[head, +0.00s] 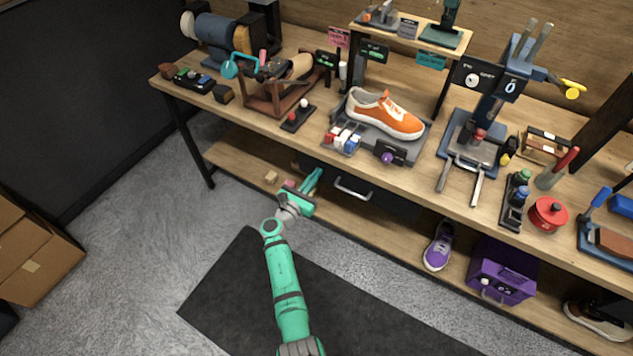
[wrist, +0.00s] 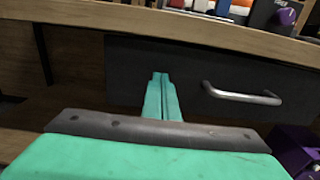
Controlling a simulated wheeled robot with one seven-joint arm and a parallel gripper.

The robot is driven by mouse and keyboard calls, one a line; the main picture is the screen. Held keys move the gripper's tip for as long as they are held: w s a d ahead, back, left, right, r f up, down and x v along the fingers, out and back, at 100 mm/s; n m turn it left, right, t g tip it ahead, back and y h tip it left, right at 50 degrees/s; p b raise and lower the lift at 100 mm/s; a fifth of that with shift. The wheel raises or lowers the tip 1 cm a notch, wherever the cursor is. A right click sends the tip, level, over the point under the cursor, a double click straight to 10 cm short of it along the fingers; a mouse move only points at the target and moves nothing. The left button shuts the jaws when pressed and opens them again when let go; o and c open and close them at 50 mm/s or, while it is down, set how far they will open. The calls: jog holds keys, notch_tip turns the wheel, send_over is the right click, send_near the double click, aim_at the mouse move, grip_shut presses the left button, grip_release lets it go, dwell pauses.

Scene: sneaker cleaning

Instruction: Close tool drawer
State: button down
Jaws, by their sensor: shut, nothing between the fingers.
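The tool drawer has a dark front (wrist: 280,78) with a silver bar handle (wrist: 242,95), under the bench top. In the head view its handle (head: 352,189) shows right of my gripper, and the drawer front (head: 395,202) runs on to the right. My gripper (wrist: 161,78) is shut, with its green fingers together and nothing between them. In the wrist view the fingertips are in front of the drawer face, left of the handle. I cannot tell whether they touch it. In the head view my gripper (head: 316,174) reaches in below the bench edge. How far the drawer stands out is unclear.
The workbench (head: 235,115) carries an orange sneaker (head: 386,113), tools and stands. A purple sneaker (head: 439,246) and a purple box (head: 502,270) sit on the lower shelf, right of the drawer. Floor in front is clear.

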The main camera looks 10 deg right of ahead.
jog(key=shift+w+d+r, duration=0.2)
jog(key=shift+w, duration=0.1)
jog(key=shift+d, duration=0.15)
jog(key=v, duration=1.4)
jog(key=shift+a+f, duration=0.2)
jog(key=shift+a, duration=0.15)
